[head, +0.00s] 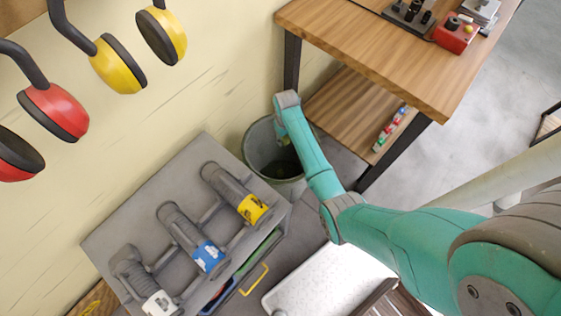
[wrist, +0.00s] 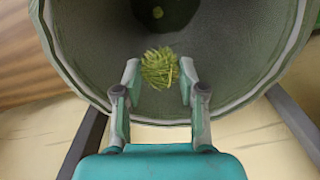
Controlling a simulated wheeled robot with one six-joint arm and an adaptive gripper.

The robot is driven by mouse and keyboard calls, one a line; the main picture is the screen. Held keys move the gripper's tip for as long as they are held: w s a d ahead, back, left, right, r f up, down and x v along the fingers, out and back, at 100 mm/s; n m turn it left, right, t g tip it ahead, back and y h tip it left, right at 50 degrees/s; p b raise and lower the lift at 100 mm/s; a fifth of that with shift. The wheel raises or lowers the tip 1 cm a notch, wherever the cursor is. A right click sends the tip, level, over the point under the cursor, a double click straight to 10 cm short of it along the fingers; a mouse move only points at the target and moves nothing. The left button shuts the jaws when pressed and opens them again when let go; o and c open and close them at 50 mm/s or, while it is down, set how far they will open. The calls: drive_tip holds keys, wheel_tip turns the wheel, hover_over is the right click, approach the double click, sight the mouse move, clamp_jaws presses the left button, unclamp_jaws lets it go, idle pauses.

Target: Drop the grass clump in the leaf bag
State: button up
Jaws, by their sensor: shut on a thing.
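The grass clump (wrist: 160,68), a small round yellow-green tuft, is between the fingertips of my gripper (wrist: 158,80) in the wrist view. My gripper is shut on it. The leaf bag (wrist: 75,60), a round grey-green open container, fills the wrist view behind the clump. The clump shows against its inner wall, within the rim's outline. In the head view the leaf bag (head: 257,158) stands on the floor, with the end of my arm over its mouth. My fingers and the held clump cannot be made out clearly there. A dark patch with a small green spot shows deep inside the bag.
A wooden workbench (head: 370,50) with a lower shelf stands right of the bag. A grey rack (head: 135,215) with several cylindrical tools stands at the lower left. Ear defenders (head: 118,65) hang on the wall. A white speckled surface (head: 325,280) lies at the front.

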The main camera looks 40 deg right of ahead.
drive_tip(key=shift+f, duration=1.4)
drive_tip(key=o, duration=0.8)
wheel_tip(320, 180, up, 12)
drive_tip(key=shift+r, duration=0.1)
drive_tip(key=shift+s, duration=0.1)
